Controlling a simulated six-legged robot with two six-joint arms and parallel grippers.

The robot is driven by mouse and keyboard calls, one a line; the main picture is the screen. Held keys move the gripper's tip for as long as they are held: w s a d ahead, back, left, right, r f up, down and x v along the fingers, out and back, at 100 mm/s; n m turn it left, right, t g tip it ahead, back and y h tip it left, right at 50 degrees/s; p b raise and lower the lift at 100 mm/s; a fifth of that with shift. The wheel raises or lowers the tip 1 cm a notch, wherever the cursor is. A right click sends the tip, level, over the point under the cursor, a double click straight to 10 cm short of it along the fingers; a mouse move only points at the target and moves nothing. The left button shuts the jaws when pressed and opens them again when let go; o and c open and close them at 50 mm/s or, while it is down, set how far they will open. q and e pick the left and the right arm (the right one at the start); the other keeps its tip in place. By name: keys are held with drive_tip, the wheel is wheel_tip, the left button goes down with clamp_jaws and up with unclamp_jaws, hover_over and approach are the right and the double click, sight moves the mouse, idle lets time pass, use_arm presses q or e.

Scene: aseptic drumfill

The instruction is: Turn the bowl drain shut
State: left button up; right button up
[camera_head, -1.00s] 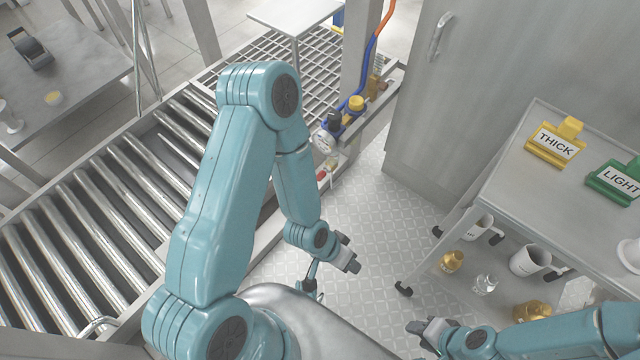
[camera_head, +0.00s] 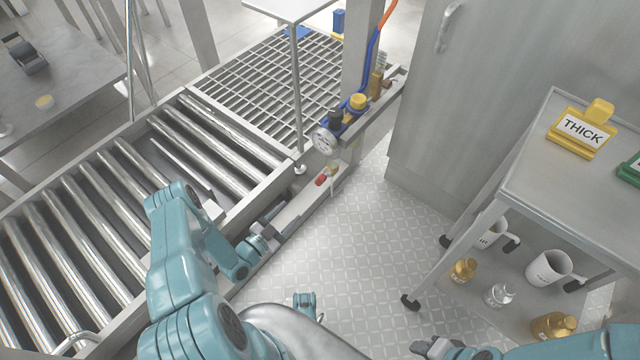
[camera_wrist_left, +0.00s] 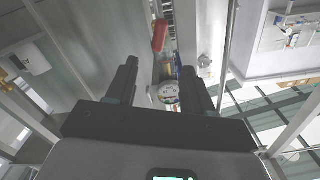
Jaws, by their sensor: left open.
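A small red lever (camera_head: 321,180) sits low on the frame beside the conveyor, under a round white gauge (camera_head: 324,141). I cannot tell whether this lever is the bowl drain; no bowl is clearly seen. My left gripper (camera_head: 273,217) is open and empty beside the conveyor's side rail, to the lower left of the lever and apart from it. In the left wrist view, the gauge (camera_wrist_left: 168,92) and a red part (camera_wrist_left: 159,36) show between the two dark fingers. My right gripper (camera_head: 428,347) is at the bottom edge, and its jaws are too small to read.
The roller conveyor (camera_head: 75,222) runs along the left, with a grating (camera_head: 270,80) behind it. A steel trolley (camera_head: 545,165) with a yellow THICK sign (camera_head: 582,131), mugs and bottles stands right. A grey cabinet (camera_head: 450,110) stands behind. The patterned floor (camera_head: 350,250) between is clear.

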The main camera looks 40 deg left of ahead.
sight(318, 183)
use_arm(q)
drive_tip(key=w+b, duration=0.1)
drive_tip(key=w, duration=0.4)
drive_tip(key=w+b, duration=0.1)
drive_tip(key=w, duration=0.4)
drive_tip(key=w+d+b, duration=0.1)
drive_tip(key=w+b, duration=0.1)
drive_tip(key=w, duration=0.3)
drive_tip(key=shift+d, duration=0.1)
drive_tip(key=shift+w, duration=0.4)
drive_tip(key=c, duration=1)
